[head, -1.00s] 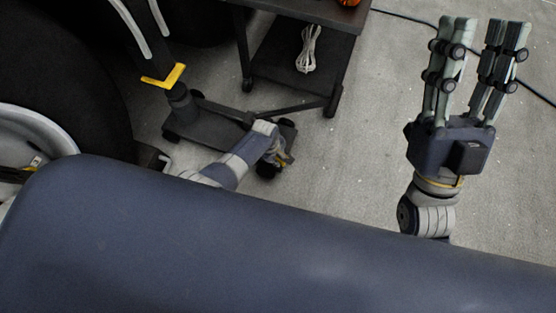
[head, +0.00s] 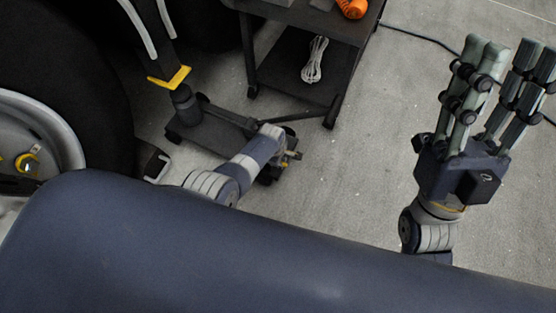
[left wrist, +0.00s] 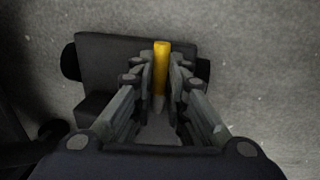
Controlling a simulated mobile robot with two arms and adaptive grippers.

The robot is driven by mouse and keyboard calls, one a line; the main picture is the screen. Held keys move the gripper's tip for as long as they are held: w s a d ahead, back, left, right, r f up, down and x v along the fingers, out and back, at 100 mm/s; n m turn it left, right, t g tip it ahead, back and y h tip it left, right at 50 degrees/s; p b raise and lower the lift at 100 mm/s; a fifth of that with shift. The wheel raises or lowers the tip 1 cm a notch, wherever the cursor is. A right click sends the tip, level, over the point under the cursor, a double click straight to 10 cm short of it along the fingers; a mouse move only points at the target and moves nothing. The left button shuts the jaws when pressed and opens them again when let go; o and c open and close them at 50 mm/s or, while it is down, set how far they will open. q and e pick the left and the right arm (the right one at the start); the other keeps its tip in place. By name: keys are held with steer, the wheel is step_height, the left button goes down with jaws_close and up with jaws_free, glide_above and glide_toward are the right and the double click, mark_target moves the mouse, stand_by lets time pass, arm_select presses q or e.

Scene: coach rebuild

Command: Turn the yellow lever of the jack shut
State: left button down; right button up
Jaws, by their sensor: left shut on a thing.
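The jack stands on the floor; its dark base (head: 208,132) and yellow collar (head: 169,78) show in the head view. In the left wrist view the yellow lever (left wrist: 161,68) stands out from the jack's dark block (left wrist: 108,65). My left gripper (left wrist: 161,75) is shut on the lever, one finger on each side of it. In the head view my left forearm and wrist mostly hide that end of the jack, and the lever cannot be made out clearly. My right gripper (head: 506,65) is open and empty, held up at the right.
A dark cart (head: 312,18) stands behind the jack, with an orange object (head: 352,8) on top and a coiled pale cable (head: 315,60) on its lower shelf. A large wheel (head: 50,125) is at the left. Bare grey floor (head: 370,140) lies between my arms.

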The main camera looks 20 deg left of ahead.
arm_select(q)
steer(key=c, duration=1.6)
jaws_free()
steer(key=shift+s+a+r, duration=0.1)
steer(key=shift+s+r, duration=0.15)
steer(key=shift+r, duration=0.95)
steer(key=shift+s+r, duration=0.2)
steer(key=shift+r, duration=1.05)
steer(key=shift+s+a+r, duration=0.1)
steer(key=shift+s+r, duration=0.15)
steer(key=shift+r, duration=0.95)
steer(key=shift+w, duration=0.1)
